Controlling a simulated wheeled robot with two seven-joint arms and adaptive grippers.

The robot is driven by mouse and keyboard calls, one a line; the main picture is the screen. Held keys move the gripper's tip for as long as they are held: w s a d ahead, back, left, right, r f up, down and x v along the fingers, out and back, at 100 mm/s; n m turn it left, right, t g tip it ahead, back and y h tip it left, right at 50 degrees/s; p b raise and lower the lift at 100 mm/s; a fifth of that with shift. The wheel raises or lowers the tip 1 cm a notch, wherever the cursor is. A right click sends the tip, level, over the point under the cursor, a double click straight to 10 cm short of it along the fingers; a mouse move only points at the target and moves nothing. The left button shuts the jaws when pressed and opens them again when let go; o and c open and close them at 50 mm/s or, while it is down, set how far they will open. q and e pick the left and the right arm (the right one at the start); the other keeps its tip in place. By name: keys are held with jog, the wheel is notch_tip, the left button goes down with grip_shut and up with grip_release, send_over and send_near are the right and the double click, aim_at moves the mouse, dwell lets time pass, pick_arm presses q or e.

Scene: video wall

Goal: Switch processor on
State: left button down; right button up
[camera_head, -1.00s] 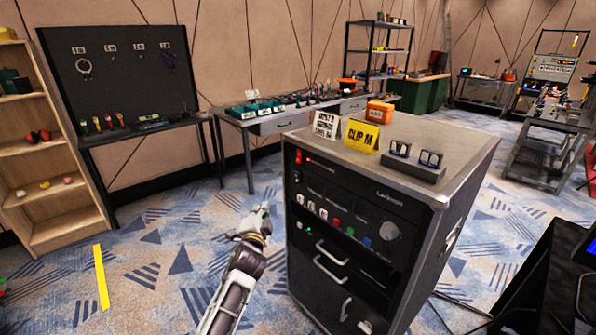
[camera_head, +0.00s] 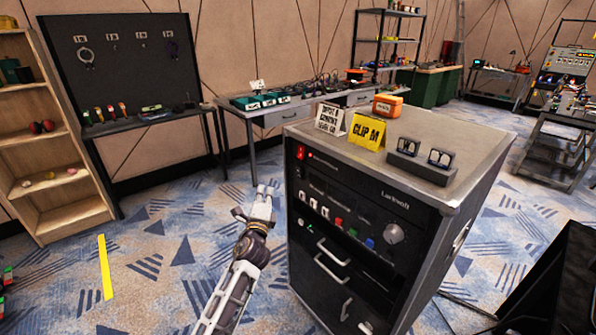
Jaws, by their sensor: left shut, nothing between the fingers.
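The processor (camera_head: 364,215) is the black front panel in the upper part of a grey rack cabinet. A red rocker switch (camera_head: 301,152) sits at its upper left corner. Below it is a row of white, red, green and blue buttons (camera_head: 338,222) and a round grey knob (camera_head: 394,234). My left gripper (camera_head: 264,190) is shut and empty, pointing up, just left of the cabinet's front edge and lower than the red switch in the picture. It appears apart from the panel. My right gripper is not in view.
On the cabinet top (camera_head: 455,155) stand a white sign (camera_head: 330,119), a yellow "CLIP M" sign (camera_head: 367,132), an orange box (camera_head: 388,106) and a black holder with two square items (camera_head: 422,160). Drawer handles (camera_head: 332,252) protrude below the panel.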

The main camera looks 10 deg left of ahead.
aim_at(299, 173)
pick_arm(q)
jog(key=m, duration=0.2)
jog(key=shift+d+r+m+h, duration=0.25)
jog(key=shift+d+m+h, duration=0.05)
jog(key=shift+d, duration=0.05)
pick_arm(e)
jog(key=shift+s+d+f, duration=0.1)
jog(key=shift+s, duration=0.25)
pick_arm(q)
jog(key=shift+w, duration=0.15)
jog(key=w+d+r, duration=0.2)
jog(key=w+d, duration=0.3)
jog(key=w, duration=0.1)
jog(key=shift+w+r+b, duration=0.2)
jog(key=shift+r+b, duration=0.15)
jog(key=shift+b, duration=0.05)
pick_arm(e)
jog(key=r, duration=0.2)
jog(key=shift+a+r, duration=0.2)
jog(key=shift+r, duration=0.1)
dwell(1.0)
